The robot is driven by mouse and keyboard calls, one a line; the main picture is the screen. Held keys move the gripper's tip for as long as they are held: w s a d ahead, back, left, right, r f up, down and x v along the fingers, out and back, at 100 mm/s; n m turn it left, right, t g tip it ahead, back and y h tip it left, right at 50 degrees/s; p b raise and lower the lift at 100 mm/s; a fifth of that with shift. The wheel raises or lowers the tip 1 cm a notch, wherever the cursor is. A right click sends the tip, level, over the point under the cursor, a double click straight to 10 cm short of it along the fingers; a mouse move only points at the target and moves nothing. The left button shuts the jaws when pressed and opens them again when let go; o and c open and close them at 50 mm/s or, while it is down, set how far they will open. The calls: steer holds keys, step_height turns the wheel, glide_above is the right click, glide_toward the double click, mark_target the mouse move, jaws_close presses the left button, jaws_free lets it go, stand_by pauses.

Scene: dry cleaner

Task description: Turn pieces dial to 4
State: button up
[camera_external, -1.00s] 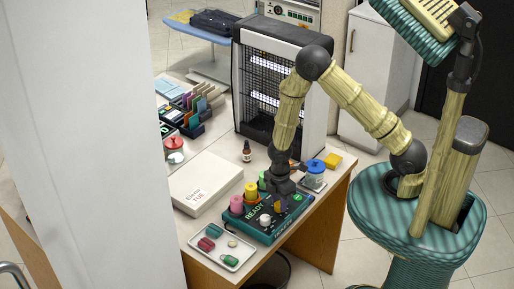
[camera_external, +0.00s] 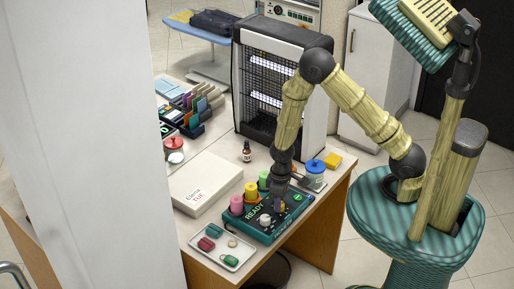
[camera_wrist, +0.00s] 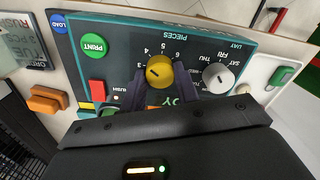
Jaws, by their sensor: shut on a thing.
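The pieces dial (camera_wrist: 160,72) is a round yellow knob with a dark pointer mark, seen upside down in the wrist view. Numbers around it include 3, 4, 5 and 6. The mark points toward the 3 and 4 side; its exact number is hard to tell. My gripper (camera_wrist: 161,88) is shut on the dial, one dark finger on each side. The dial sits on a teal tag machine (camera_external: 258,235), whose panel also shows in the wrist view (camera_wrist: 120,65). In the external view my gripper (camera_external: 279,205) is down over the machine and largely hides the dial.
A white day dial (camera_wrist: 216,78) sits beside the yellow one. A green print button (camera_wrist: 95,46) and red switch (camera_wrist: 97,92) are on the other side. A tray (camera_external: 222,259) lies in front.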

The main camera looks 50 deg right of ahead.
steer(key=shift+r+m, duration=0.1)
steer(key=shift+m, duration=0.8)
steer(key=shift+w, duration=0.1)
steer(key=o, duration=1)
steer(key=shift+c, duration=0.2)
step_height(320, 180, up, 17)
steer(key=shift+d+r, duration=0.15)
steer(key=shift+d, duration=0.1)
